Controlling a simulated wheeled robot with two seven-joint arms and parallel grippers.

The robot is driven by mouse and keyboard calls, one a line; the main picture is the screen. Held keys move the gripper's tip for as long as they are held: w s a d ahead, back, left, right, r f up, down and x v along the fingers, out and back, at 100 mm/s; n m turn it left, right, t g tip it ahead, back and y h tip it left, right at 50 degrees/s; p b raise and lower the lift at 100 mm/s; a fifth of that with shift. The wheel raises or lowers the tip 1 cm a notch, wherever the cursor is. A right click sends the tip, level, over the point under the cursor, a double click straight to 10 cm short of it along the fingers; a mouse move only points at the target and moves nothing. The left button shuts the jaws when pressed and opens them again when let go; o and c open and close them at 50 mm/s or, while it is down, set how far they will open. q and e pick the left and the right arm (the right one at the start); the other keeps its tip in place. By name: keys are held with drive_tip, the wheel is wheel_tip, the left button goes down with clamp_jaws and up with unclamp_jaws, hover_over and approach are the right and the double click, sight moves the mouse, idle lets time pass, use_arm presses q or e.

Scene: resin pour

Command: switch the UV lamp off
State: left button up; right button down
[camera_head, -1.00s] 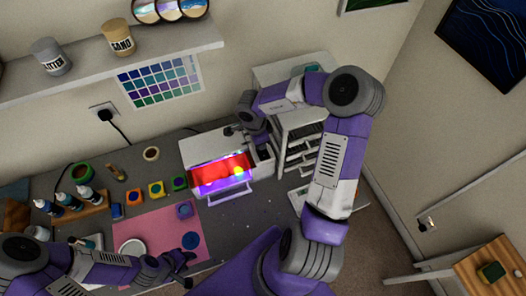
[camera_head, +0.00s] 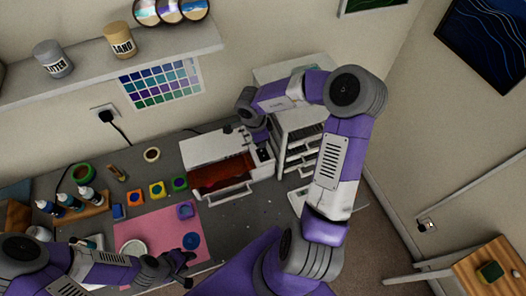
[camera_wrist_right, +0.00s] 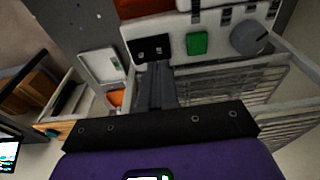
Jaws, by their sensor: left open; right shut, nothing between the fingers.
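The UV lamp (camera_head: 205,149) is a white box on the bench, with a front window that is now dark reddish-brown and unlit. In the right wrist view its white control panel (camera_wrist_right: 172,50) carries a black switch (camera_wrist_right: 152,47), a green button (camera_wrist_right: 197,43) and a grey knob (camera_wrist_right: 249,38). My right gripper (camera_wrist_right: 160,80) is shut and empty, its fingertips just at or below the black switch; I cannot tell whether they touch it. In the head view those fingertips are mostly hidden. My left gripper (camera_head: 183,268) is open and empty over the front of the pink mat (camera_head: 160,222).
A white drawer unit (camera_head: 300,140) stands close to the lamp's right side, beside my right arm. Small coloured moulds (camera_head: 157,189) and bottles (camera_head: 86,195) sit to the left. A white cup (camera_head: 133,248) stands on the mat near my left arm.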

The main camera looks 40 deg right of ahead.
sight(261, 151)
drive_tip(key=shift+r, duration=2.1)
